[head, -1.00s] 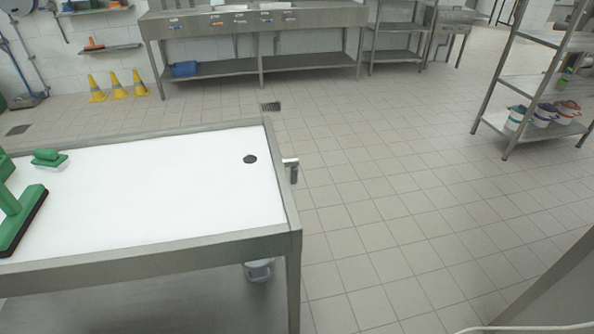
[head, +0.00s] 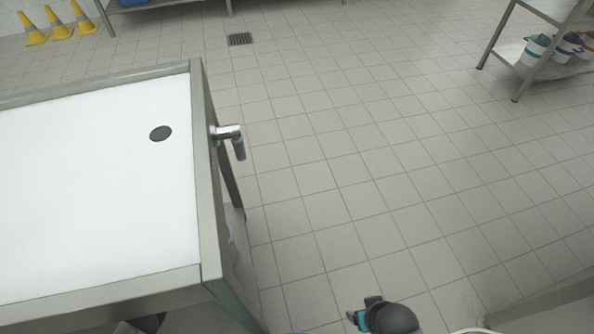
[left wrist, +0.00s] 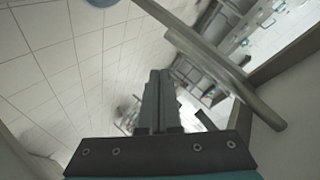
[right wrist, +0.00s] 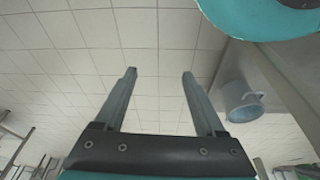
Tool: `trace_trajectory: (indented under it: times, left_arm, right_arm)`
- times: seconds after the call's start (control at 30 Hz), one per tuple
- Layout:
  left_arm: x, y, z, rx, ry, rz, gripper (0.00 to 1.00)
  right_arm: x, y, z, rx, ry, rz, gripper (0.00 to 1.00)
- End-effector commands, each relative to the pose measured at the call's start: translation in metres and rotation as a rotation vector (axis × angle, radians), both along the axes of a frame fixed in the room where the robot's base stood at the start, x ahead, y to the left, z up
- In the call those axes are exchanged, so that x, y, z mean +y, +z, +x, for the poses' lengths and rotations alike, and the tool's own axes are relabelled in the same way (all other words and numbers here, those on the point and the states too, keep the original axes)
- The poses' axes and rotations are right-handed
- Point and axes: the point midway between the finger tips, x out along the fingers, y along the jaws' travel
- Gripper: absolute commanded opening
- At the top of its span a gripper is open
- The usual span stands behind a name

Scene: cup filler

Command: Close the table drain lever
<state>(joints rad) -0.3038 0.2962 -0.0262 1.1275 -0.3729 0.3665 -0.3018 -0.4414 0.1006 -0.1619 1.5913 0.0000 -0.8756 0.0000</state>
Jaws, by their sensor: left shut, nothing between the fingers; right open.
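The drain lever (head: 231,138) is a metal handle on the outer right side of the table (head: 209,220) in the head view. It sticks out sideways, and its grip bends down and toward me. The dark round drain hole (head: 160,133) is in the white table top, left of the lever. My left gripper (left wrist: 158,75) is shut and empty in the left wrist view. My right gripper (right wrist: 160,72) is open and empty over tiled floor in the right wrist view. Neither wrist view shows the lever clearly, and both grippers are apart from it.
Tiled floor right of the table is clear. A floor grate (head: 240,39) lies behind it, and yellow cones (head: 60,25) stand at the back left. A shelf with buckets (head: 538,48) stands at the far right.

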Motion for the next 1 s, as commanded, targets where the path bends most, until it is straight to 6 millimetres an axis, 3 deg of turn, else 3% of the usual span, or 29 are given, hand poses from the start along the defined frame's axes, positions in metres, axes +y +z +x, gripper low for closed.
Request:
trace_trajectory:
  times: [0.1,0.2,0.5,0.77,1.0]
  left_arm:
    - [0.0,0.022,0.031,-0.194,-0.141,0.113,0.0]
    - [-0.006,0.047,0.047,-0.345,-0.258,0.208,0.0]
    - [-0.034,0.103,0.056,-0.7,-0.554,0.461,0.0]
    - [-0.048,0.12,0.05,-0.825,-0.667,0.559,0.0]
    - [-0.067,0.125,0.07,-0.838,-0.674,0.564,0.0]
  right_arm:
    - [0.003,0.008,0.019,-0.041,-0.004,0.006,0.72]
    - [0.004,0.025,0.029,-0.068,-0.006,0.01,0.72]
    - [0.004,0.072,0.034,-0.133,-0.011,0.016,0.72]
    - [0.003,0.093,0.03,-0.157,-0.012,0.02,0.72]
    - [0.012,0.093,0.038,-0.226,0.003,0.047,0.72]
